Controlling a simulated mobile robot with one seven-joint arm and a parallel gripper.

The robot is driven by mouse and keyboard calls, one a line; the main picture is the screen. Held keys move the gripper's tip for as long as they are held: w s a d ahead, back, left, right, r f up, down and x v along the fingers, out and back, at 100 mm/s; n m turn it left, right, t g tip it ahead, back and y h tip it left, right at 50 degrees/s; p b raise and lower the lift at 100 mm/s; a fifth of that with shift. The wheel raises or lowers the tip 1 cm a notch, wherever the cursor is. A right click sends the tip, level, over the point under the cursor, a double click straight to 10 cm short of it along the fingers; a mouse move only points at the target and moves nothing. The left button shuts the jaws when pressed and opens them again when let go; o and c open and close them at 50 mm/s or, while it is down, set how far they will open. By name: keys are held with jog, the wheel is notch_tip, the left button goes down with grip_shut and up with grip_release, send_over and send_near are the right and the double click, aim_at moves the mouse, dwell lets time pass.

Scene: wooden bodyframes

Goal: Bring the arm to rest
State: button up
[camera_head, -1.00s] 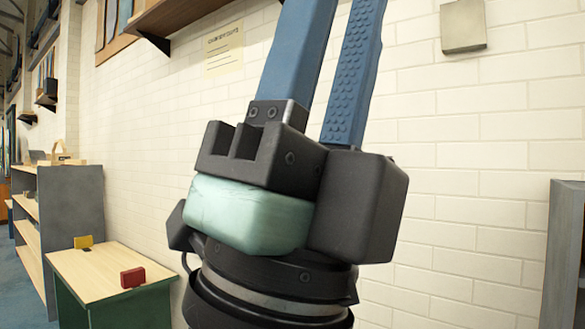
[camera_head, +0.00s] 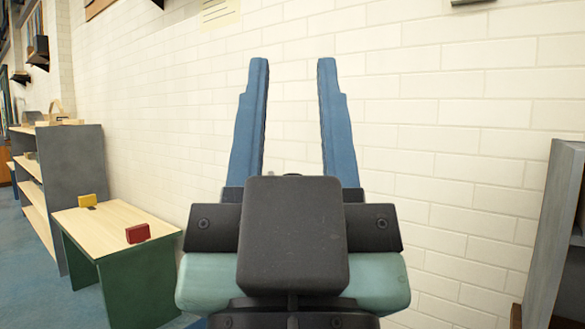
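My gripper (camera_head: 292,62) stands large in the middle of the head view, with its two blue fingers pointing up. The fingers are well apart and only the white brick wall shows between them, so it is open and empty. Its black and pale green body fills the lower middle and hides what is behind it. My arm below the gripper is mostly out of view.
At left, a small green-sided table (camera_head: 113,224) with a wooden top bears a yellow block (camera_head: 88,200) and a red block (camera_head: 138,233). A grey shelf unit (camera_head: 75,180) stands behind it. Another grey unit (camera_head: 556,235) is at the right edge. The brick wall (camera_head: 450,110) is behind.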

notch_tip(320, 180, up, 21)
jog(key=p, duration=2)
jog(key=shift+r, duration=0.15)
